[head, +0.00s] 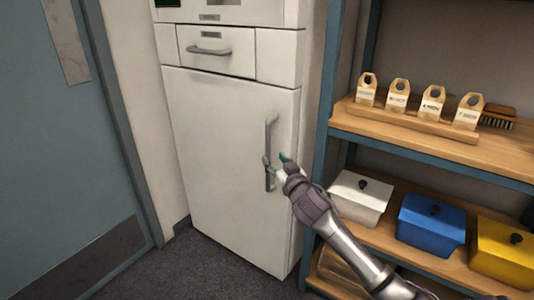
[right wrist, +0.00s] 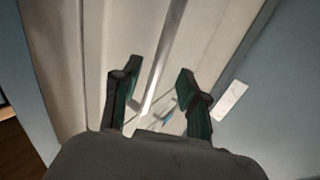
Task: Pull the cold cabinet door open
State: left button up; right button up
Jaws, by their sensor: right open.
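The cold cabinet is white, and its large lower door (head: 225,165) looks shut in the head view. A grey vertical handle (head: 271,135) sits near the door's right edge. My right gripper (head: 276,163) is open at the lower part of the handle, its fingers close to the bar. I cannot tell whether they touch it. In the right wrist view, the open green-padded fingers (right wrist: 158,88) stand apart, with a pale slanted bar (right wrist: 163,55) showing between and beyond them. It may be the handle. My left gripper is out of view.
A blue-framed shelf (head: 322,110) stands close on the right, with paper bags (head: 398,95) above and white (head: 360,198), blue (head: 431,224) and yellow (head: 503,252) lidded boxes below. A blue-grey door (head: 60,150) is on the left. Floor before the cabinet (head: 195,265) is clear.

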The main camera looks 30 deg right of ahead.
aim_at(269, 153)
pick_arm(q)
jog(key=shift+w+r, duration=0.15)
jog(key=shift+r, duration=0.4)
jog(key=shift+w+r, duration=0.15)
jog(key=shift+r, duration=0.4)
pick_arm(e)
jog(key=w, duration=0.3)
jog(key=w+d, duration=0.1)
jog(key=w, duration=0.1)
jog(key=shift+w, duration=0.4)
jog(key=shift+c, duration=0.3)
grip_shut()
